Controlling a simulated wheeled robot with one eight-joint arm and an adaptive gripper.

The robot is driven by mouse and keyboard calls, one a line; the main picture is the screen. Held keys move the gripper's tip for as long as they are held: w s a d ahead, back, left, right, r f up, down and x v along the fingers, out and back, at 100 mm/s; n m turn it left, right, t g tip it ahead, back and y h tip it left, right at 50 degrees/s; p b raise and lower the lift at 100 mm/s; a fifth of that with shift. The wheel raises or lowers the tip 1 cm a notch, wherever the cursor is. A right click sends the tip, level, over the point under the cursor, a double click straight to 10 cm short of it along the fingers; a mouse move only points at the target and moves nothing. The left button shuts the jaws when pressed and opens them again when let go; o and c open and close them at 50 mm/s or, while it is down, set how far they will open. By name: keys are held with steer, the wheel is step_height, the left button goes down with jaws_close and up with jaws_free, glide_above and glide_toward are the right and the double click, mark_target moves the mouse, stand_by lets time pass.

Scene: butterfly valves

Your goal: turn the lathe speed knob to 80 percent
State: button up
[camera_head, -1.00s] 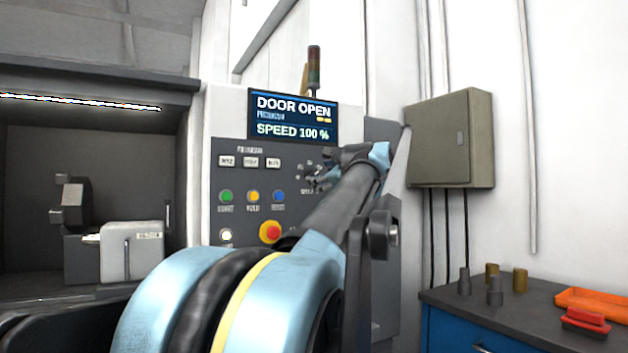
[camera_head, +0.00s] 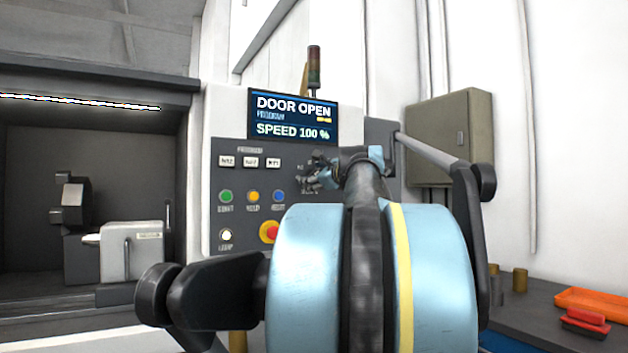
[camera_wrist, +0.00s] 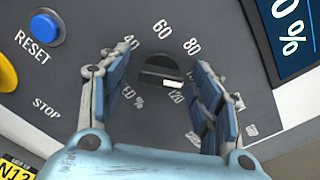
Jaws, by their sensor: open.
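The speed knob (camera_wrist: 160,63) is a dark round knob on the grey control panel, with a pale mark on its lower right side. Printed numbers 40, 60, 80 and 120 ring it in the wrist view. My gripper (camera_wrist: 157,76) is open, with one blue-grey finger on each side of the knob; I cannot tell whether they touch it. In the head view my gripper (camera_head: 318,172) is at the panel's right side and hides the knob. The lathe screen (camera_head: 292,116) reads DOOR OPEN and SPEED 100 %.
A blue RESET button (camera_wrist: 46,27) lies left of the knob. A red emergency button (camera_head: 269,232) and several coloured buttons are on the panel. A grey wall cabinet (camera_head: 451,138) and a bench (camera_head: 540,318) with an orange tray (camera_head: 590,303) are to the right.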

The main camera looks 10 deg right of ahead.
steer(key=c, duration=1.1)
steer(key=shift+o, duration=0.2)
steer(key=shift+n, duration=0.3)
steer(key=n, duration=0.9)
steer(key=shift+f, duration=0.1)
steer(key=o, duration=1.1)
steer(key=shift+c, duration=0.2)
